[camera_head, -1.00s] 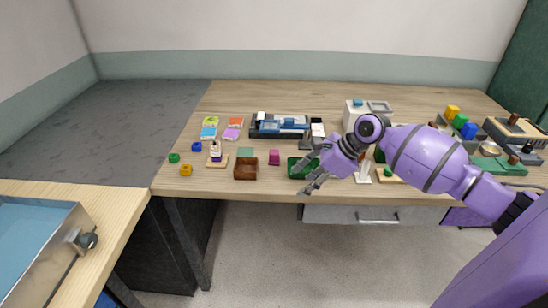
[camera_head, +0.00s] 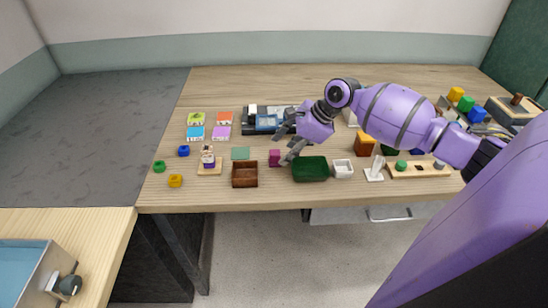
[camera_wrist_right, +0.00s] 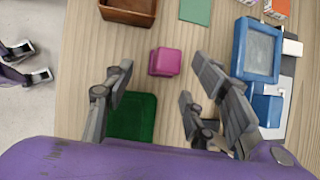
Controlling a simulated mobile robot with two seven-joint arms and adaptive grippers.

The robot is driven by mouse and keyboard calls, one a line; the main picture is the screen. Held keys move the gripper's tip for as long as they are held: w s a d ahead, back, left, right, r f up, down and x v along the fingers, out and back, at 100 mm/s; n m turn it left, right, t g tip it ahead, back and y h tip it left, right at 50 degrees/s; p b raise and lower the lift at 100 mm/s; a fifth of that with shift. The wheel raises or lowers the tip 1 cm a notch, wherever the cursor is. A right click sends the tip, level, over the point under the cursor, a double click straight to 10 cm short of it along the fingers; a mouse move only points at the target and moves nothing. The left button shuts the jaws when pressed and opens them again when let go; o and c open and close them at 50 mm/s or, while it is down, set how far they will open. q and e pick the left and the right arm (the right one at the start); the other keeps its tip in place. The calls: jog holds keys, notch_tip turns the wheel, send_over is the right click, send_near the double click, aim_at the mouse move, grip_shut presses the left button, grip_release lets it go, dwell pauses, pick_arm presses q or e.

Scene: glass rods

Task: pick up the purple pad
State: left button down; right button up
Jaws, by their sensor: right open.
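The purple pad (camera_head: 221,132) lies flat on the table in the head view, in a small group of coloured pads left of centre. My right gripper (camera_head: 284,145) is open and empty, to the right of the purple pad and apart from it. In the right wrist view the fingers of the right gripper (camera_wrist_right: 160,85) are spread, with a magenta block (camera_wrist_right: 165,62) beyond them. My left gripper (camera_wrist_right: 38,62) shows at the left edge of the right wrist view, over the floor, its fingers apart with nothing between them.
An orange pad (camera_head: 224,117), a blue pad (camera_head: 195,133) and a lime pad (camera_head: 196,118) lie beside the purple one. A brown box (camera_head: 245,182) and a green tray (camera_head: 311,176) stand near the front edge. A small bottle (camera_head: 208,155) stands upright left of the brown box.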

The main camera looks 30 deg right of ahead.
aim_at(276, 152)
jog(key=x, duration=0.4)
jog(key=shift+w, duration=0.5)
jog(key=c, duration=1.2)
pick_arm(q)
jog(key=shift+w+f, duration=0.2)
jog(key=shift+w, duration=0.1)
